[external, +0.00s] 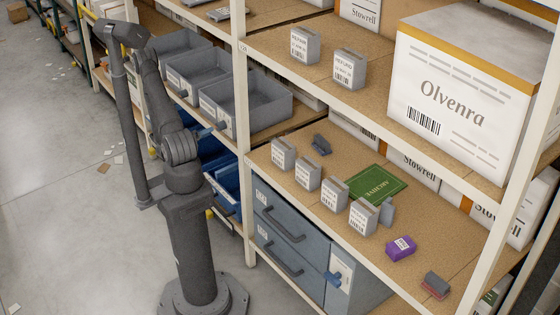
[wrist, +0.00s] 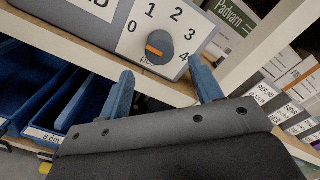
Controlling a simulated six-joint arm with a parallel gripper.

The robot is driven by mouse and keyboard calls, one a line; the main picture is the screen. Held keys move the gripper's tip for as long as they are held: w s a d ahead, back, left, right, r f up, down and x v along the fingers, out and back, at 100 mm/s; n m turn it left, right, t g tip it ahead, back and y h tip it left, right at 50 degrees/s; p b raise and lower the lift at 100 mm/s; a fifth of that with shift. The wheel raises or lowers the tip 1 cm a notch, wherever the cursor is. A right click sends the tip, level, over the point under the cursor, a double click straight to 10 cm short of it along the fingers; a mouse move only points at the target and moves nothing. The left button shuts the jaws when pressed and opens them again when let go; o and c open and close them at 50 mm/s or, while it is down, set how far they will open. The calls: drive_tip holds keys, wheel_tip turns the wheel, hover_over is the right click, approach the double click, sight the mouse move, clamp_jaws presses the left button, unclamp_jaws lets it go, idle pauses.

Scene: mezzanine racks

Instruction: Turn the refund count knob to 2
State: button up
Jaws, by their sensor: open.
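The refund count knob (wrist: 160,45) is a dark grey round knob on a white dial plate (wrist: 197,28) marked 0 to 4. Its orange mark lies on the lower left of the knob, on the side of the 0, and away from the 2. Only the end of the word on the plate beside it is in the wrist view. My gripper (wrist: 162,67) is open, with its two blue fingers apart and nothing between them. In the wrist view the fingertips are just below the knob, one to each side.
Grey bins (external: 255,100) stand on the shelf behind my arm, with blue bins (wrist: 30,85) below. Small labelled boxes (external: 308,172), a green mat (external: 374,184) and a purple box (external: 400,247) are on the shelf to the right. A white rack post (external: 241,120) stands between.

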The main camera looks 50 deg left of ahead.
sight(217, 128)
drive_tip(key=shift+w+a, duration=0.1)
drive_tip(key=shift+w, duration=3.55)
drive_tip(key=c, duration=1)
